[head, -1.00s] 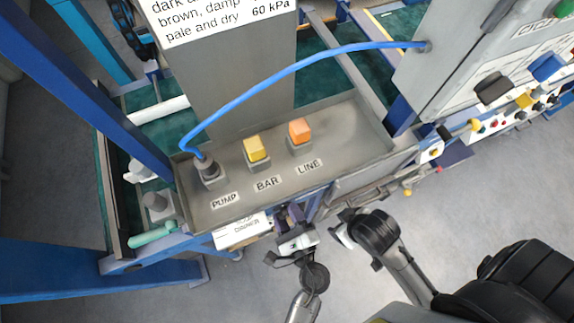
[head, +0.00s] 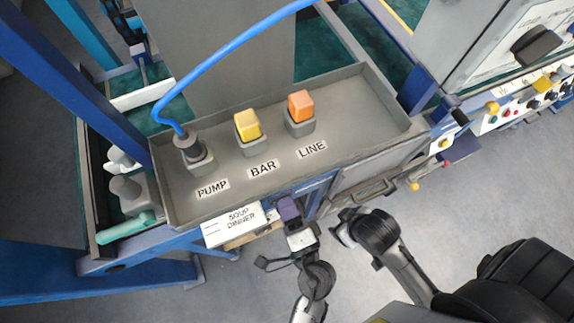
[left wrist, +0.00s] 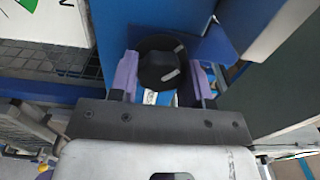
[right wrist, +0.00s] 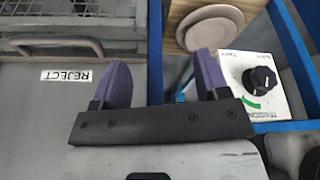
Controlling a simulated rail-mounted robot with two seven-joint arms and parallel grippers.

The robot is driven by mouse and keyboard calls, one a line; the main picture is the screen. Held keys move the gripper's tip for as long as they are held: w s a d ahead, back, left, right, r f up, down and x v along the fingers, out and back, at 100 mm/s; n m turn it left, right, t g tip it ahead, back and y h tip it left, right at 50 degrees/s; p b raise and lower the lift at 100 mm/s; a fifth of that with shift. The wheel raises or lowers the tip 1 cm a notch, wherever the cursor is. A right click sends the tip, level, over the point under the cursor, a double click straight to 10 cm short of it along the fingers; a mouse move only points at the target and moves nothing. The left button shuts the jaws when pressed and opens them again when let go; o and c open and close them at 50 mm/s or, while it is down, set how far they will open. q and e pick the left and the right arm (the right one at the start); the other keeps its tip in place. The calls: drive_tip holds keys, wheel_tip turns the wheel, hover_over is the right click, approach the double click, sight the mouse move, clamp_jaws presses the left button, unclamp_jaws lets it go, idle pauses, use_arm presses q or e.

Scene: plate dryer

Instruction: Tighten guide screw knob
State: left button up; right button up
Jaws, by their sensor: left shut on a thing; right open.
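A round black knob (left wrist: 162,60) with white marks sits in the left wrist view. The purple fingers of my left gripper (left wrist: 160,78) are on its two sides, shut on it. In the head view my left gripper (head: 288,209) is low, below the front edge of the tray; the knob itself cannot be made out there. My right gripper (right wrist: 160,88) is open, with nothing between its purple fingers. I cannot make out its fingers in the head view.
A grey tray (head: 370,133) holds the PUMP, BAR and LINE connectors, with a blue hose (head: 235,45) on PUMP. In the right wrist view a white dial panel (right wrist: 285,100) is right of the fingers, near stacked plates (right wrist: 210,25) and a REJECT label (right wrist: 65,76).

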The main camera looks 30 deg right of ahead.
use_arm(q)
drive_tip(key=shift+n+b, duration=0.45)
drive_tip(key=shift+n, duration=0.25)
drive_tip(key=o, duration=0.9)
drive_tip(key=shift+s+a+p, duration=0.2)
drive_tip(key=shift+s+a, duration=0.1)
drive_tip(key=shift+s, duration=2)
drive_tip(key=shift+s+a+p, duration=0.25)
drive_tip(key=shift+s, duration=2.05)
drive_tip(key=shift+s+a+p, duration=0.2)
drive_tip(key=shift+s+a, duration=0.1)
drive_tip(key=shift+s, duration=2)
